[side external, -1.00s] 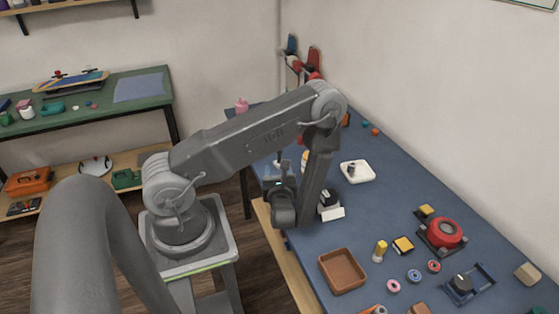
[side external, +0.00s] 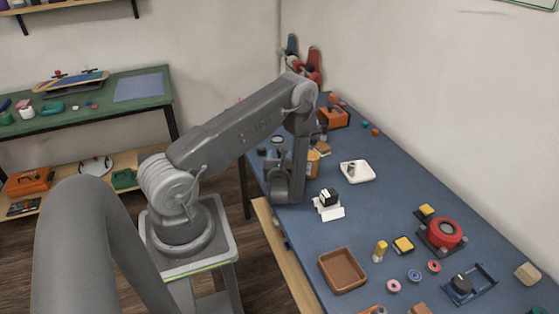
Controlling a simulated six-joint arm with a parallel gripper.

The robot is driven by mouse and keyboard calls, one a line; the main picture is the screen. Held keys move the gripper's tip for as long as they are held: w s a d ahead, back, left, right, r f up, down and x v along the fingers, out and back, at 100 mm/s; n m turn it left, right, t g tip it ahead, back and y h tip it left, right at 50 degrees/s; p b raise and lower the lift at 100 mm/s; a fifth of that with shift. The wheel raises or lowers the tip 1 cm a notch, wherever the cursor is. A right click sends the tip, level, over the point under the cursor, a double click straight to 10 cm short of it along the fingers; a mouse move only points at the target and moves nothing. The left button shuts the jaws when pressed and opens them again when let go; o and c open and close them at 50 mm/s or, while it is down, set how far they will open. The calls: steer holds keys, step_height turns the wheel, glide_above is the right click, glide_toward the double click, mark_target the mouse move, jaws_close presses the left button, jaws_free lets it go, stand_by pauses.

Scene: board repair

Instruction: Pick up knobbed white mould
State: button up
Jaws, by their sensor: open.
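My gripper (side external: 272,167) is at the lower end of the arm, over the bench's left edge. It is open, well to the left of the mould and apart from it. Its fingers are small and partly hidden by the wrist, and I see nothing held.
A white stand with a black block (side external: 329,199) lies between wrist and mould's near side. An orange container (side external: 313,163) stands behind the wrist. A brown tray (side external: 342,271), a red round fixture (side external: 442,233) and small parts lie nearer. The bench right of the mould is clear.

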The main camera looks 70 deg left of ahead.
mark_target(279, 154)
steer(key=x, duration=0.3)
steer(key=shift+a, duration=0.1)
steer(key=shift+c, duration=0.2)
jaws_close()
